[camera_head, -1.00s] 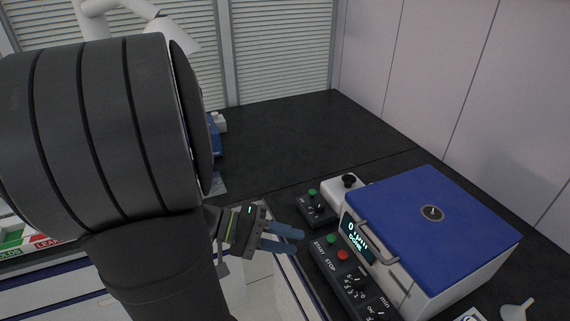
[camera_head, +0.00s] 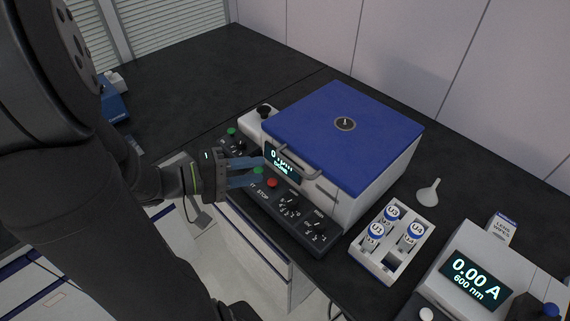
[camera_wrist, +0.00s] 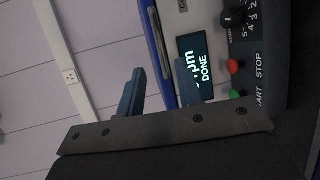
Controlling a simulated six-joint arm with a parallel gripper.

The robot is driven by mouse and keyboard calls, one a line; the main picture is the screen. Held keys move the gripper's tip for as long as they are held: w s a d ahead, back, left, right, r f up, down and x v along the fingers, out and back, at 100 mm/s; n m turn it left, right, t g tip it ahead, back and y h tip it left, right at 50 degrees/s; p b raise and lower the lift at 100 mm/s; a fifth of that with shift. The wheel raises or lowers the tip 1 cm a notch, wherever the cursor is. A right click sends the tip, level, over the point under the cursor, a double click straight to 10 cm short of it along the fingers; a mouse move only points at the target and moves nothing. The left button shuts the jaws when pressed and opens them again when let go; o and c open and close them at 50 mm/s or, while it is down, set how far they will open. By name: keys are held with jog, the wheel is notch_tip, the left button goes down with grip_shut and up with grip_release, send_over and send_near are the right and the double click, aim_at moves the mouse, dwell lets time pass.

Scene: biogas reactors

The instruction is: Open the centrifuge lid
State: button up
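The centrifuge (camera_head: 372,188) is a white box with a blue lid (camera_head: 330,105), which lies shut on top. A metal handle (camera_head: 297,163) sits at the lid's front edge. The front display (camera_head: 283,163) reads DONE. My gripper (camera_head: 260,170) is open and empty, its two blue fingers pointing at the centrifuge's front, left of the handle and close above the START button. In the wrist view my gripper (camera_wrist: 155,80) has its fingers apart, with the lid's blue edge (camera_wrist: 155,45) and the handle (camera_wrist: 158,30) beyond the gap. I cannot tell whether a fingertip touches anything.
A control panel (camera_head: 262,198) with green and red buttons and knobs lies below my fingers. A rack (camera_head: 363,249) of labelled tubes, a funnel (camera_head: 428,192) and a photometer (camera_head: 465,275) stand to the right. The black bench (camera_head: 215,75) behind is clear.

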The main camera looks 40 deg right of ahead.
jog(key=x, duration=0.8)
grip_shut()
